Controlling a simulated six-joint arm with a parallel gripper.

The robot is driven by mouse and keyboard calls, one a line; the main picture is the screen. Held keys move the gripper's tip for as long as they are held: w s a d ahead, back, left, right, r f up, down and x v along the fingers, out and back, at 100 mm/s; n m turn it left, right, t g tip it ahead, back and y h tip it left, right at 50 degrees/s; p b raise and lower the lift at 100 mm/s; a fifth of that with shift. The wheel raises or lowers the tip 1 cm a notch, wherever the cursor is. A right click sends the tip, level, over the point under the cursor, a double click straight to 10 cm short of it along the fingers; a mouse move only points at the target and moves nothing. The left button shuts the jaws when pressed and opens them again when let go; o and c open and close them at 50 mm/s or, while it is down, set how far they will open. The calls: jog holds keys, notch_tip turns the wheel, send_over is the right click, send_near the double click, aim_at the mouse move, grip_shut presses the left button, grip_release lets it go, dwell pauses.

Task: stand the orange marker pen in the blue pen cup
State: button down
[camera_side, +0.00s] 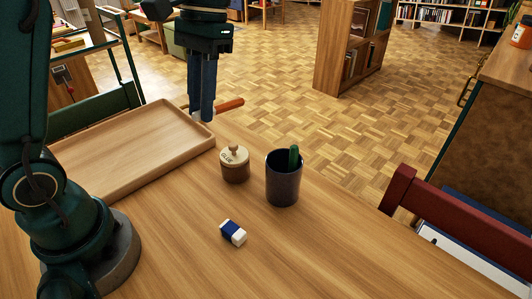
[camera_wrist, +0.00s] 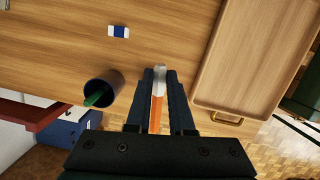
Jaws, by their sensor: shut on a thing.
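My gripper (camera_side: 201,112) is shut on the orange marker pen (camera_side: 229,105), in the air near the tray's right corner. In the side view the pen lies nearly level, its orange end pointing right. In the wrist view the orange pen (camera_wrist: 156,112) shows between the fingers (camera_wrist: 159,72), with a pale grey end at the fingertips. The dark blue pen cup (camera_side: 283,182) stands upright on the table, to the right of and nearer than my gripper, with a green pen (camera_side: 293,157) in it. The cup (camera_wrist: 112,86) is left of the fingers in the wrist view.
A lidded wooden jar (camera_side: 235,168) stands left of the cup. A blue and white eraser (camera_side: 233,232) lies in front. A wooden tray (camera_side: 130,195) fills the left of the table. A dark red chair (camera_side: 440,207) is at right. The table right of the eraser is clear.

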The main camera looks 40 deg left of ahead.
jog(key=w+d+r+n+t+h, duration=0.1)
jog(key=w+d+r+n+h, duration=0.1)
jog(key=d+r+n+h, duration=0.35)
jog(key=w+d+r+n+h, duration=0.2)
jog(key=d+n+h, duration=0.4)
jog(key=n, duration=0.3)
jog(key=w+a+n+t+h, duration=0.4)
jog(key=w+t+h, duration=0.1)
jog(key=h, duration=0.1)
notch_tip(320, 180, down, 11)
jog(key=shift+f, duration=0.15)
jog(key=shift+s, duration=0.1)
dwell(0.4)
jog(key=c, duration=0.7)
grip_release()
jog(key=shift+a, duration=0.15)
